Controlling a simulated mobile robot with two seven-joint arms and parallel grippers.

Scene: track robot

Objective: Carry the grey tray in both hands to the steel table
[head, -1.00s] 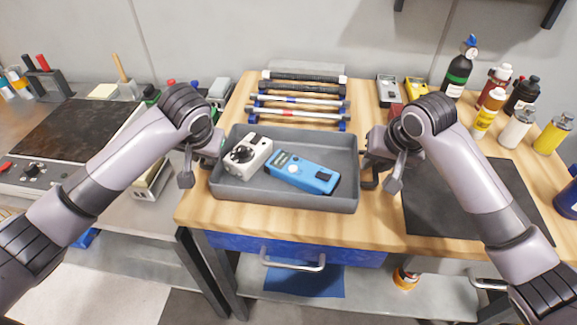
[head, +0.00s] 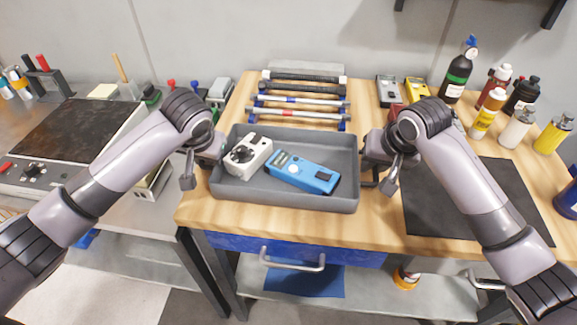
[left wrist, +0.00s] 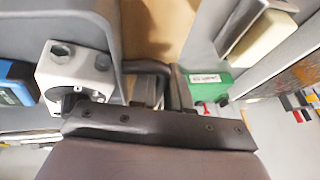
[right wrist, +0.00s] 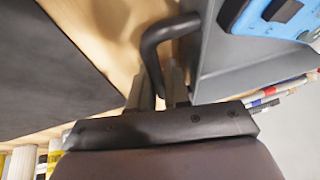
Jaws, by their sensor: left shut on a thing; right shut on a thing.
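The grey tray (head: 285,194) sits on the wooden bench top. My right gripper (head: 374,166) is at the right side, shut on the dark curved handle seen in the right wrist view (right wrist: 152,42). A grey metal-topped table (head: 125,212), apparently the steel table, stands to the left of the bench.
A hotplate (head: 75,130) takes up much of the left table. Several rods on a rack (head: 300,102) lie behind the tray. A black mat (head: 470,205) is right of it, with bottles (head: 490,112) behind. A blue drawer (head: 300,250) is below.

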